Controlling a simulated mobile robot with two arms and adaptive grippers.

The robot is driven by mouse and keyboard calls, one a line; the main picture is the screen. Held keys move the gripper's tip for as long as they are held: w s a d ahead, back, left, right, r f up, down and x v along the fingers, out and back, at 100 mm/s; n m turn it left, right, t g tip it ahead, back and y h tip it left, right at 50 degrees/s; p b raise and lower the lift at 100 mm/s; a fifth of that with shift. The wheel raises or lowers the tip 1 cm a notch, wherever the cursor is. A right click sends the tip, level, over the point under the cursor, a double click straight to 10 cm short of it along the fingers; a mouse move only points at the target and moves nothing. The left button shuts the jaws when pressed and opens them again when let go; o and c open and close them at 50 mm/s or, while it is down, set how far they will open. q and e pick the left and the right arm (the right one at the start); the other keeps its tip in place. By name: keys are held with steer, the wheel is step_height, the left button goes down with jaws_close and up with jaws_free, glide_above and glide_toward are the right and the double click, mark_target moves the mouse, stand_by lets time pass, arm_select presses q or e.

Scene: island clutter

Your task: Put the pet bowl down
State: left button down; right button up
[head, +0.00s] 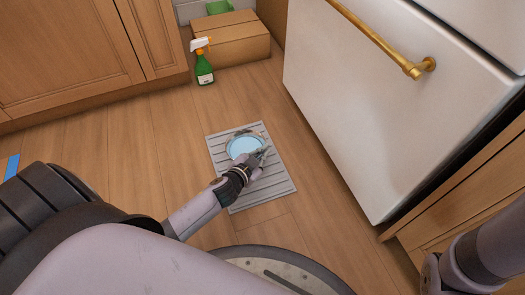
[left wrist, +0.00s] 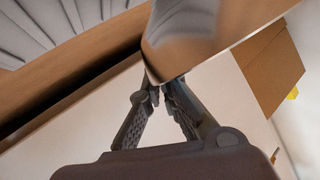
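The pet bowl (head: 241,147) is round and shiny metal with a light-blue inside. In the head view it appears level over the far part of a grey ribbed mat (head: 270,194) on the wood floor. I cannot tell whether it touches the mat. My left gripper (head: 262,154) is at the bowl's right, near edge. In the left wrist view my left gripper's fingertips (left wrist: 158,87) come together at the edge of the mirror-like bowl (left wrist: 186,42), shut on its rim. My right gripper is not in view; only part of my right arm shows at the lower right.
A white appliance (head: 370,100) with a brass handle stands to the right. A cardboard box (head: 238,43) with a green item (head: 219,7) on it and a green spray bottle (head: 203,65) are at the back. Wooden cabinets (head: 70,50) line the left. Floor left of the mat is clear.

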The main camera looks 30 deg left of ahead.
arm_select(q)
steer(key=shift+f+b, duration=0.55)
steer(key=shift+f, duration=0.25)
steer(key=shift+f+b, duration=0.75)
steer(key=shift+f, duration=0.25)
steer(key=shift+r, duration=0.1)
steer(key=shift+p, duration=0.35)
steer(key=shift+d, duration=0.1)
